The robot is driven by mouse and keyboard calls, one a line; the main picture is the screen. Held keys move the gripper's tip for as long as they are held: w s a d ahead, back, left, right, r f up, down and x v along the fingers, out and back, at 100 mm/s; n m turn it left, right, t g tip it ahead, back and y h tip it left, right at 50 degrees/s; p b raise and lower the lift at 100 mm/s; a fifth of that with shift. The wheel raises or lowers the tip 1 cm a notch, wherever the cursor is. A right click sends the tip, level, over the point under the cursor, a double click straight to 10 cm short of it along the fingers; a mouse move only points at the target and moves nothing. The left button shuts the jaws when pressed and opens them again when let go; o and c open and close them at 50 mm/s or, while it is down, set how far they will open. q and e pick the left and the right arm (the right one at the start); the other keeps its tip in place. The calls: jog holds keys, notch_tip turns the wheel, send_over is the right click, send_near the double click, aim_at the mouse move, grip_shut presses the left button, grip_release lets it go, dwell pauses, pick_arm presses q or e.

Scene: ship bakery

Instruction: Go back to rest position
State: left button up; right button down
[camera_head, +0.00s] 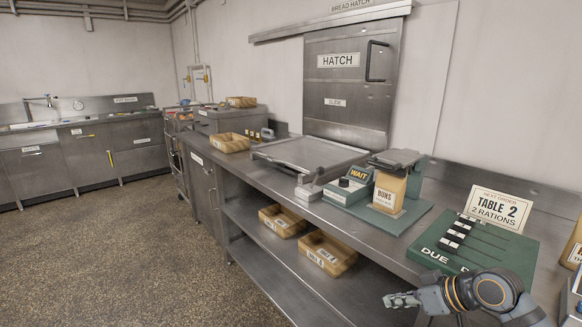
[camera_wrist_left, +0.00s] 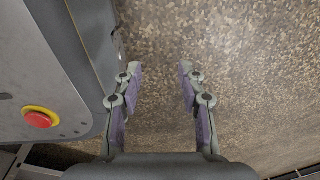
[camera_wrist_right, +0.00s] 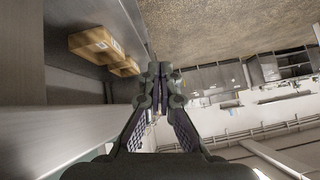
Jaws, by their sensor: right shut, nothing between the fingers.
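My right gripper (camera_head: 402,299) is at the lower right of the head view, in front of the steel counter (camera_head: 262,172) and apart from it. In the right wrist view its fingers (camera_wrist_right: 158,85) are together with nothing between them. My left gripper (camera_wrist_left: 157,90) shows only in its wrist view. Its two fingers stand wide apart, empty, over the speckled floor (camera_wrist_left: 240,60). The left arm is not in the head view.
The counter carries a green DUE board (camera_head: 475,250), a bag marked BUNS (camera_head: 389,192), a WAIT box (camera_head: 348,190) and a tray (camera_head: 310,153). Crates (camera_head: 327,254) sit on the lower shelf. Floor at left is clear.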

jog(key=s+a+f+m+g+h, duration=0.1)
jog(key=s+a+f+h, duration=0.25)
jog(key=s+f, duration=0.85)
jog(key=s+d+f+m+g+h, duration=0.25)
jog(key=s+f+m+h, duration=0.2)
jog(key=s, duration=0.55)
jog(key=s+d+f, duration=0.1)
jog(key=d+f, duration=0.1)
jog(key=f, duration=1.2)
jog(key=s+d+f, duration=0.1)
jog(key=s+f, duration=0.1)
jog(key=f, duration=1.1)
jog(key=s+d+f+g, duration=0.1)
jog(key=s+f+g, duration=0.1)
jog(key=s+f, duration=1.5)
pick_arm(q)
notch_tip(320, 180, up, 14)
jog(key=p, duration=1.3)
jog(key=shift+w+f+p, duration=0.2)
jog(key=shift+w+p, duration=0.1)
pick_arm(e)
notch_tip(320, 180, up, 15)
jog(key=shift+s+d+y, duration=0.25)
jog(key=shift+s+y, duration=0.05)
jog(key=shift+s, duration=0.15)
